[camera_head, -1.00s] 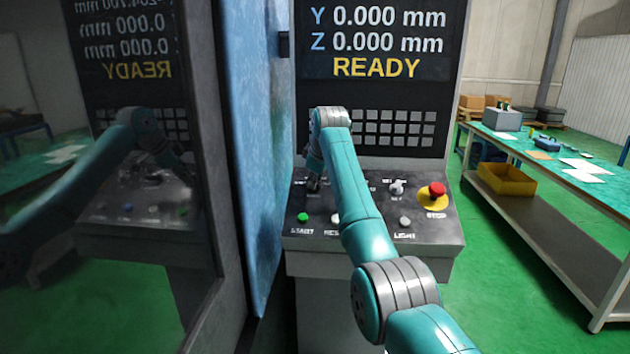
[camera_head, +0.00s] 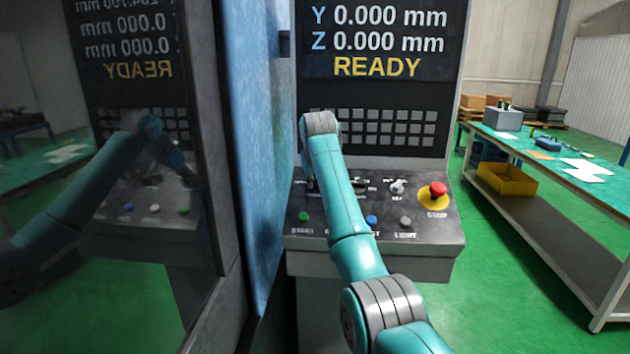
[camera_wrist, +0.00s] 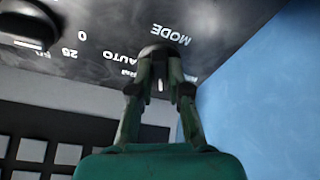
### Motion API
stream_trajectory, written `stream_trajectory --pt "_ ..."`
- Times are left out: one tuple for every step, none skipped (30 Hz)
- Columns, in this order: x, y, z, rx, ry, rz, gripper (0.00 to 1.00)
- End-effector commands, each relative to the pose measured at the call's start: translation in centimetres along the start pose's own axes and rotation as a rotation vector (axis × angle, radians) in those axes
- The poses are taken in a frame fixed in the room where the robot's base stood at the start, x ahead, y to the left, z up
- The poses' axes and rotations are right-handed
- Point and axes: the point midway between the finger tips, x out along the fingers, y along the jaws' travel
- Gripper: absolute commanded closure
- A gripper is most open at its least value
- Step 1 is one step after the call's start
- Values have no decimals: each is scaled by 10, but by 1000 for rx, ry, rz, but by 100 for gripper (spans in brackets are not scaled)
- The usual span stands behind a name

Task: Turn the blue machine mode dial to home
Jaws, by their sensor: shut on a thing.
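The dark mode dial (camera_wrist: 154,51) sits on the dark panel under the printed word MODE in the wrist view. The word AUTO and smaller, unreadable labels stand beside it. My gripper (camera_wrist: 160,60) is shut on the dial, with a finger on each side. A short white mark shows between the fingers; I cannot tell for sure which label the dial points to. In the head view my arm covers the dial and most of the gripper, at the left of the control panel (camera_head: 436,229) of the blue machine (camera_head: 262,120).
A second dark knob (camera_wrist: 28,28) with numbers is near the MODE dial. The panel also carries a red stop button (camera_head: 437,189), a green button (camera_head: 304,217) and a blue button (camera_head: 371,221). The blue machine wall stands close on the left. The screen reads READY.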

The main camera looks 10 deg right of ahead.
Motion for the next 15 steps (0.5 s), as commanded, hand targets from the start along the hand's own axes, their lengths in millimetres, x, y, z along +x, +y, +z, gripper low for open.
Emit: stream_trajectory --pt "0 0 0 13 0 3 100" --pt "0 0 0 19 0 5 100" --pt "0 0 0 28 0 7 100" --pt "0 0 0 33 0 8 100" --pt "0 0 0 38 0 9 100" --pt "0 0 0 42 0 10 100" --pt "0 0 0 44 0 11 100" --pt "0 0 0 46 0 11 100" --pt "0 0 0 47 0 12 100" --pt "0 0 0 48 0 12 100" --pt "0 0 0 49 0 12 100" --pt "0 0 0 49 0 12 100" --pt "0 0 0 49 0 12 100" --pt "0 0 0 49 0 12 100" --pt "0 0 0 49 0 12 100"
